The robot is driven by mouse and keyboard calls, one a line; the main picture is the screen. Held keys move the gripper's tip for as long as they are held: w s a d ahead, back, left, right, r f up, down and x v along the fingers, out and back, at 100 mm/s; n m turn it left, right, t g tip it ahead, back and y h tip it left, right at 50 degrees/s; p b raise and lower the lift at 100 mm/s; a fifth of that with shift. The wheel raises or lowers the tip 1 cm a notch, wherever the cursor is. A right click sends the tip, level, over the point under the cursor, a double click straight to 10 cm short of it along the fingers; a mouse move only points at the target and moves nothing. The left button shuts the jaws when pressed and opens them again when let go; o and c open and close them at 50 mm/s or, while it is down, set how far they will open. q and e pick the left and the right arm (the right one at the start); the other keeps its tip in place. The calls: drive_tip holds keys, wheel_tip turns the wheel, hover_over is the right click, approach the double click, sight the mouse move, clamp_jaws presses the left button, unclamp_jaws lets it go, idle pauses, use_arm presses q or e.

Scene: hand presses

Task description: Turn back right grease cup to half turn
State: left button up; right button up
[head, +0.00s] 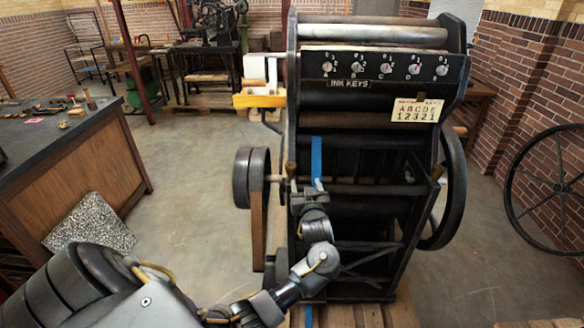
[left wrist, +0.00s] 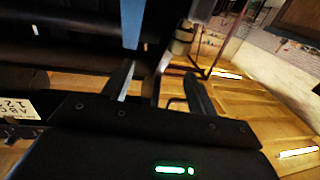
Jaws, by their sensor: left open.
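The black hand press (head: 370,150) stands upright in the middle of the head view. A small brass cup (head: 291,169) shows at its left side, and another brass cup (head: 437,173) at its right side. I cannot tell which one the task calls back right, or how far either is turned. My left gripper (head: 306,192) is at the press's left front, just below and beside the left brass cup. In the left wrist view my left gripper (left wrist: 161,72) has its two fingers apart with nothing clearly between them. A brass-coloured cup (left wrist: 181,40) shows just beyond the fingers. My right gripper is not visible.
A blue strip (head: 316,158) hangs on the press front. A flywheel (head: 450,190) is on its right, a dark pulley (head: 250,178) on its left. A workbench (head: 85,150) stands at left. The floor between bench and press is clear.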

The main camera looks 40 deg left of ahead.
sight(289, 170)
use_arm(q)
drive_tip(key=shift+n+g+y, duration=0.5)
drive_tip(key=shift+g, duration=0.1)
drive_tip(key=w+a, duration=0.1)
drive_tip(key=a, duration=0.2)
drive_tip(key=w+a+p, duration=0.1)
drive_tip(key=w+a, duration=0.1)
drive_tip(key=a, duration=0.1)
drive_tip(key=w+a+f, duration=0.1)
drive_tip(key=w+a, duration=0.1)
drive_tip(key=a, duration=0.2)
drive_tip(key=shift+p, duration=0.3)
drive_tip(key=shift+s, duration=0.1)
drive_tip(key=c, duration=1)
drive_tip(key=shift+s+a+r+m+t+h+p, duration=0.1)
drive_tip(key=shift+m+t+h+p, duration=0.25)
drive_tip(key=shift+m+t+h, duration=0.15)
drive_tip(key=shift+s+a+r+m+t+h+p, duration=0.1)
drive_tip(key=shift+m+t+h+p, duration=0.2)
drive_tip(key=shift+m+t+h, duration=0.15)
drive_tip(key=shift+a+f+m+t+h, duration=0.1)
drive_tip(key=shift+m+t+h, duration=0.75)
drive_tip(key=shift+h, duration=0.3)
drive_tip(key=shift+m+t+h, duration=0.5)
drive_tip(key=shift+m+h, duration=0.1)
drive_tip(key=shift+h, duration=0.2)
